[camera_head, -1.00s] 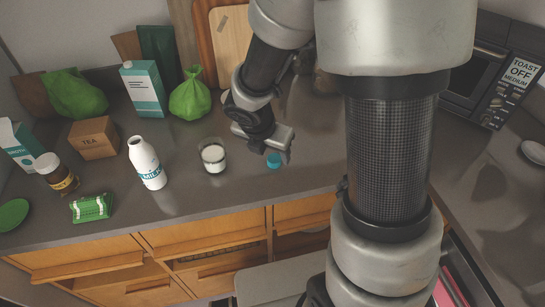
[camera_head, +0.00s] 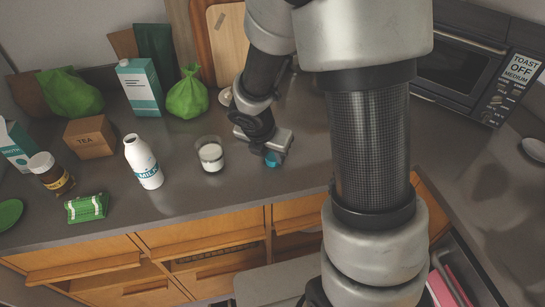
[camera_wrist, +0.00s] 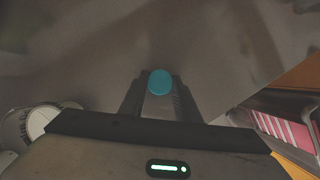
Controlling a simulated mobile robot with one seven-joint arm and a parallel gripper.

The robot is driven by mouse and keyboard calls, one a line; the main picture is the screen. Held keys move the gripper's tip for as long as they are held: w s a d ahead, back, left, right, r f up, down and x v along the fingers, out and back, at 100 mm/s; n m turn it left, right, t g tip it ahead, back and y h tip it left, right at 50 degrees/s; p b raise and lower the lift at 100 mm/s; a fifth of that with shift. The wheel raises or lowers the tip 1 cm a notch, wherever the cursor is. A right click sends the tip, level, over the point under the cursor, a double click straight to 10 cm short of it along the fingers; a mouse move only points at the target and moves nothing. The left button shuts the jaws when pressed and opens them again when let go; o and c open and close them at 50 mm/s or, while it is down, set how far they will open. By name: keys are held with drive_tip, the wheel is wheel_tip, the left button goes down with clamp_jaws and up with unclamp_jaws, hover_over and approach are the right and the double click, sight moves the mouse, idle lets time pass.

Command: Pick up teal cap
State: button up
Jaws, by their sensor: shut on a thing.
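The teal cap (camera_head: 272,158) is at my gripper's fingertips, over the grey counter near its front edge. In the wrist view the round teal cap (camera_wrist: 160,82) sits between the two dark fingers. My gripper (camera_head: 271,153) points down and is shut on the cap. It also shows in the wrist view (camera_wrist: 160,90). I cannot tell whether the cap still touches the counter. The fingers hide part of the cap's sides.
A glass of white liquid (camera_head: 210,154) stands just left of my gripper, and a milk bottle (camera_head: 143,163) farther left. A green bag (camera_head: 187,94) and a teal-and-white carton (camera_head: 140,88) stand behind. An open drawer with pink items (camera_head: 452,285) is at lower right.

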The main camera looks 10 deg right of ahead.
sight(272, 158)
wheel_tip(272, 158, up, 10)
drive_tip(key=p, duration=0.4)
idle(1.0)
